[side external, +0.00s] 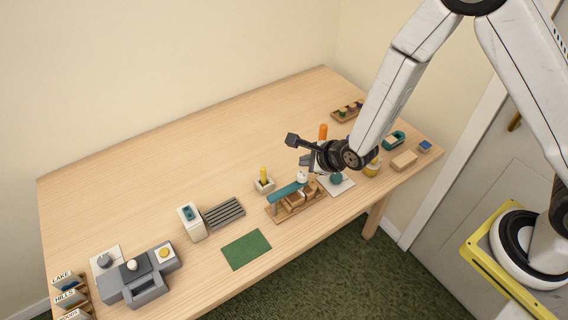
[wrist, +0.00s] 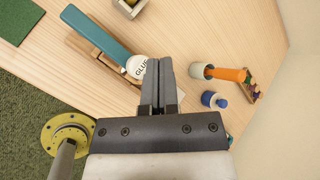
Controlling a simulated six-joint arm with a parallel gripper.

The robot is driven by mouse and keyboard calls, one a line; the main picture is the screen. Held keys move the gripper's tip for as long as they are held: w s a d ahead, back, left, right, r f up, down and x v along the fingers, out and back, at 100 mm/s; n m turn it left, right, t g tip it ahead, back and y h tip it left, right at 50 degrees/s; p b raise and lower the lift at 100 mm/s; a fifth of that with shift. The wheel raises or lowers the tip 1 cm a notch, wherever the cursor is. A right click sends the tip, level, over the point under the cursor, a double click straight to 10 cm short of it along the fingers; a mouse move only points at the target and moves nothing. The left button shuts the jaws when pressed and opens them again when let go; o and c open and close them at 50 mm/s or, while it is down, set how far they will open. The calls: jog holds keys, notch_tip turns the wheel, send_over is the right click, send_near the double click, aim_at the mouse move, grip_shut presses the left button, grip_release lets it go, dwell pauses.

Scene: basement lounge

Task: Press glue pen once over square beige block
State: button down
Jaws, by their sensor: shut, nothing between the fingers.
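A teal lever (side external: 288,191) with a white round cap (side external: 302,177) lies over a wooden tray (side external: 272,214) holding beige blocks (side external: 311,190). In the wrist view the teal lever (wrist: 97,33) runs to a white cap marked GLUE (wrist: 137,67). My gripper (side external: 306,161) is just above the cap end in the side view. In the wrist view my gripper (wrist: 159,62) is shut and empty, its tips right beside the cap; I cannot tell whether they touch it. The lever and my gripper hide much of the tray in the wrist view.
A white holder with a yellow stick (side external: 263,174) stands left of the tray. A green mat (side external: 246,249) lies in front. An orange cylinder (side external: 323,131) stands behind my gripper. A loose beige block (side external: 404,160) lies at the right. The table's back left is clear.

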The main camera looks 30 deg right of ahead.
aim_at(306, 174)
jog(key=shift+r, duration=1.8)
jog(key=s+d+r+n+g, duration=0.2)
jog(key=s+d+r+n, duration=0.1)
jog(key=n, duration=0.5)
jog(key=s+d+r+n+g+h, duration=0.1)
jog(key=s+d+r+n+g, duration=0.1)
jog(key=s+d+n, duration=0.3)
jog(key=s+d+r+n+g, duration=0.2)
jog(key=s+n, duration=0.5)
jog(key=n, duration=0.4)
jog(key=shift+s+d+r+n+h, duration=0.3)
jog(key=shift+d+r+h, duration=0.1)
jog(key=shift+d+r, duration=0.55)
jog(key=shift+d+f, duration=0.1)
